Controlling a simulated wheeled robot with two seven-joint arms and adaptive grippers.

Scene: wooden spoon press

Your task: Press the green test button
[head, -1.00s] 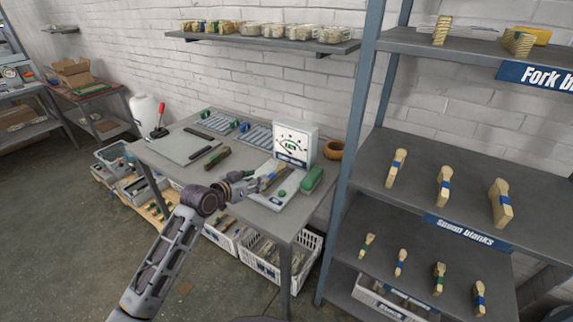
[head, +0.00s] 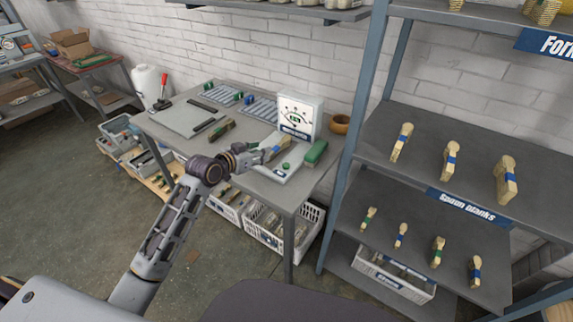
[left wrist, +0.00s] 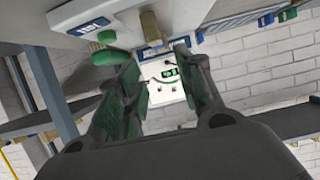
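The green test button (head: 286,166) is a small round cap on the pale base of the tester, in front of the white gauge box (head: 299,113). In the left wrist view a round green cap (left wrist: 107,37) shows at upper left, outside the fingers. My left gripper (head: 268,154) is over the tester base, left of the button and apart from it. In the left wrist view its fingers (left wrist: 164,85) are spread, with the gauge box visible between them and nothing held. A wooden piece (head: 281,147) lies on the tester beside the gripper. My right gripper is out of view.
A green block (head: 316,152) is right of the button. A brown bowl (head: 340,124) stands behind it. A shelf with spoon blanks (head: 451,160) rises close on the right.

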